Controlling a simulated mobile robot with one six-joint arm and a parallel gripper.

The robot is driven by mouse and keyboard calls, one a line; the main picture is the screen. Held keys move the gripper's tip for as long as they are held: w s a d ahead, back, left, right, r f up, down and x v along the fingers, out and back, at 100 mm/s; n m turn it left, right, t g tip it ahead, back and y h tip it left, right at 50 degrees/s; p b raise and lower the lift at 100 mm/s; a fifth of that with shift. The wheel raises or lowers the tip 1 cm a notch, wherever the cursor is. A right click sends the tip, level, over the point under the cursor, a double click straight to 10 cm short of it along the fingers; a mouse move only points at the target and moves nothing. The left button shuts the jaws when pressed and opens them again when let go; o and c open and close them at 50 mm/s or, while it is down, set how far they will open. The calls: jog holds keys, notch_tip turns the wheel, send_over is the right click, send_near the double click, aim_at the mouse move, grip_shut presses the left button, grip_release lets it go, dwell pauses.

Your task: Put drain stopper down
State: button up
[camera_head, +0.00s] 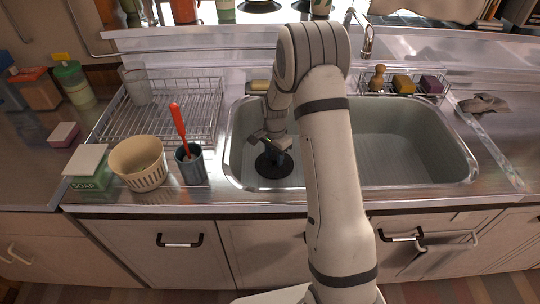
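The drain stopper looks to be the round black disc (272,170) low in the left part of the sink (400,155). My gripper (272,151) reaches down into the sink directly over the disc. Its fingers cover the disc's upper middle, so I cannot tell whether they touch or hold it. Whether the fingers are open or shut is too small and dark to see. The drain opening is not visible.
Left of the sink stand a dark cup with a red-handled tool (190,165), a cream basket (138,163), a soap box (88,168) and a wire dish rack (165,112). A caddy with sponges (403,84) is behind the sink. The sink's right part is clear.

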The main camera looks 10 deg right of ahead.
aim_at(274, 158)
jog(key=shift+o, duration=0.5)
jog(key=shift+r, duration=0.1)
jog(key=shift+r+p, duration=0.35)
notch_tip(274, 158, up, 11)
jog(key=s+r+n+t+p, duration=0.1)
jog(key=s+r+n, duration=0.4)
jog(key=s+r, duration=0.65)
jog(key=s+a+r+n+t, duration=0.1)
jog(key=s+n, duration=0.5)
jog(key=s, duration=1.1)
jog(key=shift+s+a+r, duration=0.25)
jog(key=shift+s+r, duration=0.15)
